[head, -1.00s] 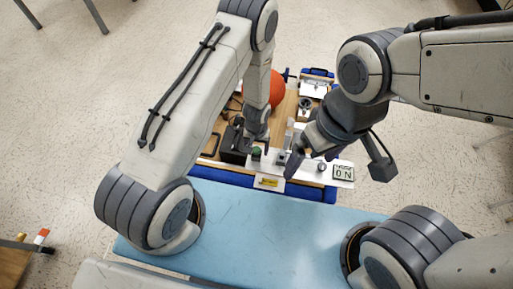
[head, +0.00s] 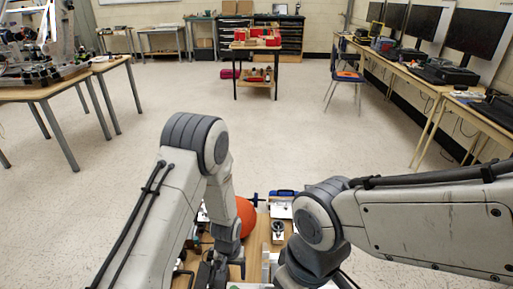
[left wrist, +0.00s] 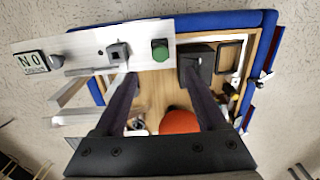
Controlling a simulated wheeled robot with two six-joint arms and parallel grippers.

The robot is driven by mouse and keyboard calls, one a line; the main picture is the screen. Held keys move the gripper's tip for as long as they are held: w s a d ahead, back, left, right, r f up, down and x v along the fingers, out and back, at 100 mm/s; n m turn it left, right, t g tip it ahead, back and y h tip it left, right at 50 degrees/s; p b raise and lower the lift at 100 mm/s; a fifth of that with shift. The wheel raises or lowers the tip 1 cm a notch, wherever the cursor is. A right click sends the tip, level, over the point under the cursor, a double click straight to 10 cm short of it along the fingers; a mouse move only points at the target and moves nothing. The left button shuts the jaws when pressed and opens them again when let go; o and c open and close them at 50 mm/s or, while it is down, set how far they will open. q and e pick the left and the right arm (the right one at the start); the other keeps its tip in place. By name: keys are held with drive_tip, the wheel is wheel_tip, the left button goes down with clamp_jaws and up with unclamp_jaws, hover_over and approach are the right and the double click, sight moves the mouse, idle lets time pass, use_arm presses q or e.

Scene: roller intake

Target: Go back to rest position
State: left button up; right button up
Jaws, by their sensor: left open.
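My left gripper (left wrist: 160,85) is open, with two dark fingers apart and nothing between them in the left wrist view. It is over a wooden board with a blue edge (left wrist: 225,20). Beyond the fingertips is a white panel (left wrist: 85,45) with a green button (left wrist: 160,50), a grey square knob (left wrist: 118,52) and a small display (left wrist: 30,62). A black box (left wrist: 196,65) is beside the right finger. An orange ball (left wrist: 180,122) is partly hidden behind the gripper; it also shows in the head view (head: 245,215). My right gripper is below the head view's bottom edge.
A table with red bins (head: 257,45) stands at the back. Desks with monitors (head: 400,22) line the right, with a chair (head: 346,75). A work table (head: 40,92) is at the left. The floor (head: 270,130) between is clear.

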use_arm(q)
drive_tip(key=s+d+r+m, duration=0.2)
drive_tip(key=s+d+r, duration=0.1)
drive_tip(key=r, duration=0.5)
drive_tip(key=s+d+r+m, duration=0.1)
drive_tip(key=s+d+r, duration=0.15)
drive_tip(key=r, duration=0.65)
drive_tip(key=s+r+m+h, duration=0.1)
drive_tip(key=s+r+m, duration=0.3)
drive_tip(key=s+r, duration=0.9)
wheel_tip(320, 180, up, 15)
drive_tip(key=s+p, duration=0.1)
drive_tip(key=p, duration=1.4)
drive_tip(key=shift+s+a+p, duration=0.3)
drive_tip(key=shift+a+p, duration=0.05)
